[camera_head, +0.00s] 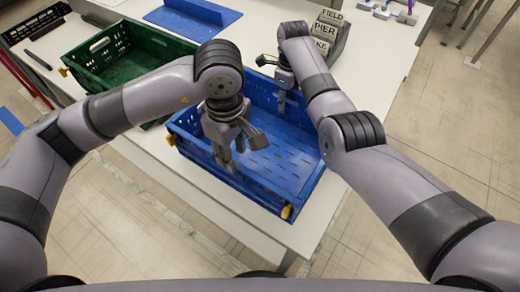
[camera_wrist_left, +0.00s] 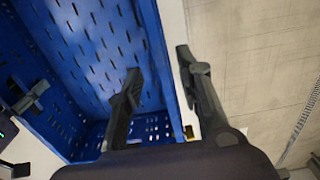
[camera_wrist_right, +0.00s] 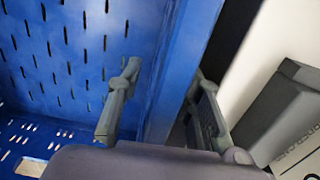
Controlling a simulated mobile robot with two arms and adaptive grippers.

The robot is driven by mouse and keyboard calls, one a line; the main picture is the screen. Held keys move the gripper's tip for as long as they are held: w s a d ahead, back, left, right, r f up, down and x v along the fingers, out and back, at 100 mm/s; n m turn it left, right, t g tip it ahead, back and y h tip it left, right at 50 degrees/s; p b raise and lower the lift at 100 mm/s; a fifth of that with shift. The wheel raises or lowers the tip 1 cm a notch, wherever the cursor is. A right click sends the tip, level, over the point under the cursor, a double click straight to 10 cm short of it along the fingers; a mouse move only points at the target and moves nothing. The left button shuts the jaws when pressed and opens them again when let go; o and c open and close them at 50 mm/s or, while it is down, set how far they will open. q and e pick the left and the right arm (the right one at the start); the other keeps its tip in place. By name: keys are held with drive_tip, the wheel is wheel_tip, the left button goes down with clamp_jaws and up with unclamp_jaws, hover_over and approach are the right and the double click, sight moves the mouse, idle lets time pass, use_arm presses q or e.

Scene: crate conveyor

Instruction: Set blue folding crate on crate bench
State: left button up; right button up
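The blue folding crate (camera_head: 262,192) stands unfolded and empty on the white bench (camera_head: 205,200), near its front edge. My left gripper (camera_head: 240,150) is over the crate's near side, open. In the left wrist view its fingers (camera_wrist_left: 158,62) lie on either side of a blue wall (camera_wrist_left: 154,35), one over the inside and one outside. My right gripper (camera_head: 272,76) is at the crate's far side, open. In the right wrist view its fingers (camera_wrist_right: 166,74) also lie on either side of a wall (camera_wrist_right: 182,60). Whether any finger touches the crate is unclear.
A green crate (camera_head: 90,50) stands left of the blue one. A flat blue panel or folded crate (camera_head: 195,17) lies at the back. A grey holder with lettered cards (camera_head: 328,32) stands close behind the blue crate. Open floor (camera_head: 450,130) lies to the right.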

use_arm(q)
drive_tip(key=shift+r, duration=0.1)
use_arm(e)
wheel_tip(320, 180, up, 12)
idle(0.8)
